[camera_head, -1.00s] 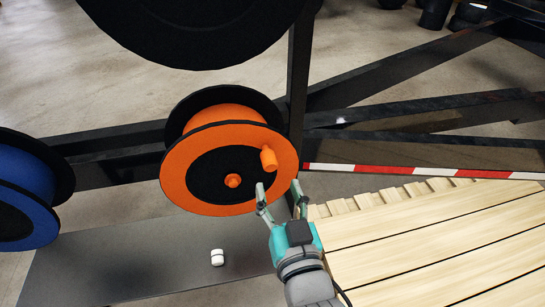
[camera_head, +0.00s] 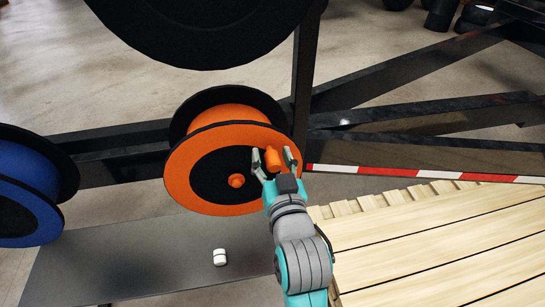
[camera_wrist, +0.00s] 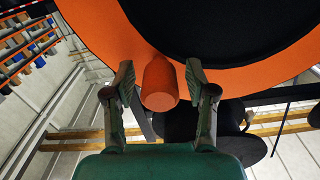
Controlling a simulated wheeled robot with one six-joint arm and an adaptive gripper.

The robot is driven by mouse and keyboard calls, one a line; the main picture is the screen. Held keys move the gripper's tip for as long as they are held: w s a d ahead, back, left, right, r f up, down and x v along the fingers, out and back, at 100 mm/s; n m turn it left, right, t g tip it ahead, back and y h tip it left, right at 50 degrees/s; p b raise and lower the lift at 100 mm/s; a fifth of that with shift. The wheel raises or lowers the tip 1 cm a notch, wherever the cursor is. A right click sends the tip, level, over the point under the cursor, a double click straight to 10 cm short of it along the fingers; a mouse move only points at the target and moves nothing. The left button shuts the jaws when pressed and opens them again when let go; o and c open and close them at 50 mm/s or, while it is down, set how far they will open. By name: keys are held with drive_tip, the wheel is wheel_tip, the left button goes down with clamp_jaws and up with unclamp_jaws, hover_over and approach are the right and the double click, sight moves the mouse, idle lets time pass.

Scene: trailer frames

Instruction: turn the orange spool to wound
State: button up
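The orange spool (camera_head: 205,190) has an orange rim and a black inner disc, and is mounted on the dark trailer frame. An orange hub knob (camera_head: 236,181) is at its centre. An orange crank handle (camera_head: 273,162) sticks out near the rim at the upper right. My gripper (camera_head: 273,160) is open, with one finger on each side of the handle. In the wrist view the handle (camera_wrist: 160,84) sits between the fingertips of my gripper (camera_wrist: 160,90), with gaps visible on both sides. The spool's orange rim (camera_wrist: 108,38) fills the top behind it.
A blue spool (camera_head: 28,208) is at the left. A large black spool (camera_head: 205,25) hangs above. A small white cylinder (camera_head: 220,257) lies on the dark plate (camera_head: 130,270) below. Wooden decking (camera_head: 430,240) is at the right, beside a red-and-white striped rail (camera_head: 420,173).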

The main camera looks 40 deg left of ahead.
clamp_jaws()
drive_tip(key=shift+w+d+f, duration=0.1)
